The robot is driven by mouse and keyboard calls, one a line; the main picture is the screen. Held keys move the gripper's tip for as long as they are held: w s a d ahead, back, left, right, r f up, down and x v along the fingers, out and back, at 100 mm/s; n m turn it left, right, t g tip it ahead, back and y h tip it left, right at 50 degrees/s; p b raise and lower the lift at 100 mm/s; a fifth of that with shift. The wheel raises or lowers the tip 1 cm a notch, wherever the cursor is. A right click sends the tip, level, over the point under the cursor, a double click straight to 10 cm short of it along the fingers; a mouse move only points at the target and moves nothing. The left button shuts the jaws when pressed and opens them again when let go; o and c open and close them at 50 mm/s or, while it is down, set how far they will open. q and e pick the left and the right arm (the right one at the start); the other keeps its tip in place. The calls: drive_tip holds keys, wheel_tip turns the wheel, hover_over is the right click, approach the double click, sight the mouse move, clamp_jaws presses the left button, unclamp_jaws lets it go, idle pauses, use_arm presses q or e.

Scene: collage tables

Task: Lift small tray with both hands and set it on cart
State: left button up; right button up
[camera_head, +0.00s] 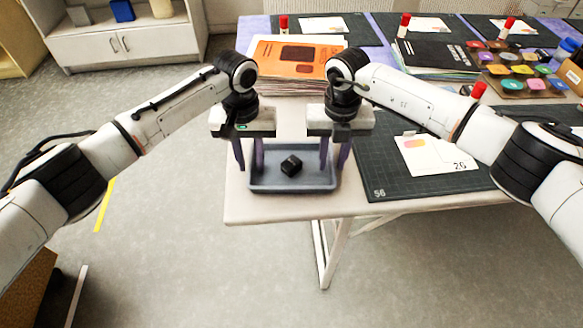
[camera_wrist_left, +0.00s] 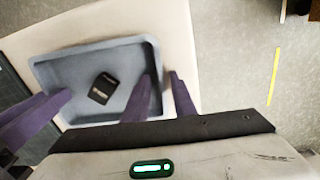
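The small tray (camera_head: 292,188) is blue-grey and shallow. It rests near the front left corner of the table, with a black cube (camera_head: 291,165) in it. My left gripper (camera_head: 248,166) is over the tray's left end, its purple fingers apart. In the left wrist view, its fingers (camera_wrist_left: 164,80) stand on either side of the tray's (camera_wrist_left: 95,50) side wall, one inside and one outside, with a gap between them. My right gripper (camera_head: 333,166) is at the tray's right end, fingers apart; contact with the wall cannot be told. I see no cart.
A stack of orange-covered booklets (camera_head: 295,60) lies behind the tray. A dark cutting mat (camera_head: 385,170) with a white card (camera_head: 437,155) lies to the right. Red-capped glue sticks and colourful pads are further back. Open floor (camera_head: 200,270) lies left of the table.

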use_arm(q)
drive_tip(key=shift+c, duration=0.4)
use_arm(e)
drive_tip(key=shift+c, duration=0.4)
use_arm(q)
clamp_jaws()
use_arm(e)
clamp_jaws()
use_arm(q)
drive_tip(key=shift+r, duration=0.15)
use_arm(e)
drive_tip(key=shift+r, duration=0.15)
